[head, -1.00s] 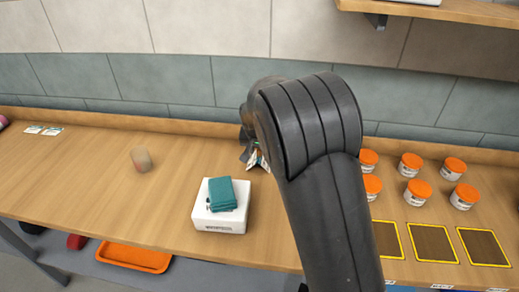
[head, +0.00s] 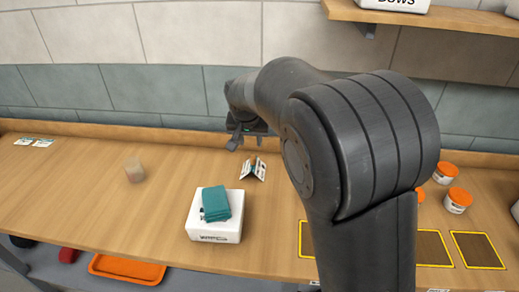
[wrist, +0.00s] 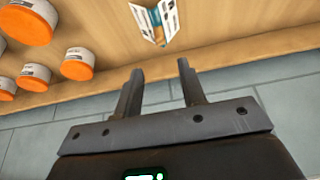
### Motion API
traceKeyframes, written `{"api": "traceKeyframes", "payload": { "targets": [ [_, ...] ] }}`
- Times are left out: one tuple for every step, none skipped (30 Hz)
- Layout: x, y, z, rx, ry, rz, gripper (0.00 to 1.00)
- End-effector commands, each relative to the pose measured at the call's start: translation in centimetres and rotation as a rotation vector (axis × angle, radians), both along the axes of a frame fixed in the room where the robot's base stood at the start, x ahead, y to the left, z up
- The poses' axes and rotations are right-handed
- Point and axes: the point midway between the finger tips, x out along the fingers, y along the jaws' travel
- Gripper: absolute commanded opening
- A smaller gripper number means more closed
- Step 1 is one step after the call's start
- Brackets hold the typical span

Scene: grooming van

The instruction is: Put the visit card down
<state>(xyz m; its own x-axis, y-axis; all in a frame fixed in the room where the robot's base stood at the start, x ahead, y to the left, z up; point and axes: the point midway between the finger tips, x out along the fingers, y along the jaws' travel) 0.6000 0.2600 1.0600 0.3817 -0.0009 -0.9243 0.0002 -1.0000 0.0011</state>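The visit card (head: 255,168) stands on the wooden counter (head: 100,180), folded like a small tent, behind and to the right of a white box. It also shows in the wrist view (wrist: 156,22), upright on the wood, beyond the fingertips and apart from them. My gripper (head: 246,140) is raised above and behind the card, near the wall. In the wrist view its two fingers (wrist: 160,75) are spread with nothing between them.
A white box (head: 214,232) with a folded teal cloth (head: 216,204) stands at the counter's front. A small blurred cup-like object (head: 134,171) is left of it. Orange-lidded jars (head: 458,200) and yellow-framed dark squares (head: 477,250) are at right. Flat cards (head: 34,142) lie far left.

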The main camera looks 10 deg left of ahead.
Motion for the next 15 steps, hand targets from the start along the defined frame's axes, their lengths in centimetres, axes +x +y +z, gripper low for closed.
{"api": "traceKeyframes", "payload": {
  "targets": [
    [-0.1, 0.0, 0.2, 0.0, 0.0, 0.0, 0.37],
    [-0.1, 0.0, 0.3, 0.0, -0.001, 0.0, 0.37],
    [-0.1, 0.0, 0.3, 0.0, -0.001, 0.001, 0.37],
    [-0.1, 0.0, 0.3, 0.0, 0.0, 0.0, 0.37],
    [-0.1, 0.0, 0.3, 0.0, 0.0, 0.0, 0.37],
    [-0.2, -0.1, 0.4, 0.001, 0.0, 0.0, 0.37],
    [-0.2, -0.3, 0.5, 0.003, 0.0, -0.001, 0.37],
    [-0.3, -0.6, 0.7, 0.004, 0.0, -0.003, 0.37],
    [-0.5, -1.2, 1.0, 0.01, 0.001, -0.005, 0.37],
    [-0.7, -1.9, 1.3, 0.013, 0.003, -0.007, 0.37],
    [-1.1, -2.6, 1.8, 0.019, 0.004, -0.009, 0.37],
    [-1.6, -3.9, 2.4, 0.026, 0.006, -0.014, 0.37],
    [-2.1, -4.8, 2.9, 0.033, 0.008, -0.014, 0.37],
    [-2.7, -5.9, 3.4, 0.04, 0.009, -0.017, 0.37],
    [-3.6, -7.4, 4.1, 0.048, 0.01, -0.018, 0.37]
  ]
}}
